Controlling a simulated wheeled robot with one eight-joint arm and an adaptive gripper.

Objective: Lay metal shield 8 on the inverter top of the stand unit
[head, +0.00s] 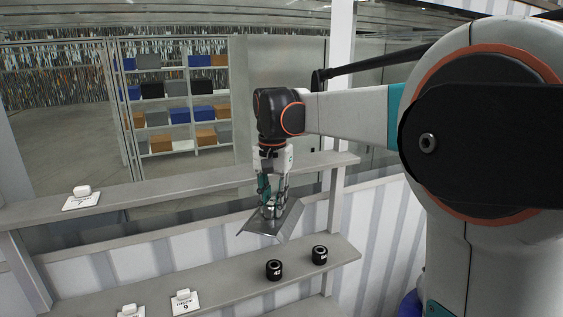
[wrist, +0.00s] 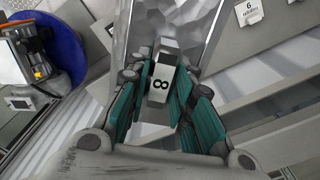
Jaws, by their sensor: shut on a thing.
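Metal shield 8 is a bent silver plate (head: 277,220) with a light grip block marked 8 (wrist: 160,82). My gripper (head: 270,203) points down and is shut on this block. It holds the shield in the air, tilted, in front of the shelves. In the wrist view, the teal fingers (wrist: 160,105) lie on both sides of the block, and the silver plate (wrist: 170,28) extends beyond it. A round blue stand (wrist: 70,55) with a dark and grey unit on it shows at the upper left of the wrist view. I cannot make out the inverter top clearly.
An upper shelf (head: 140,198) carries a white labelled card (head: 82,202). The lower shelf (head: 225,285) carries a card marked 9 (head: 185,304), another card and two black cylinders (head: 274,270). A far rack (head: 175,100) holds coloured boxes.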

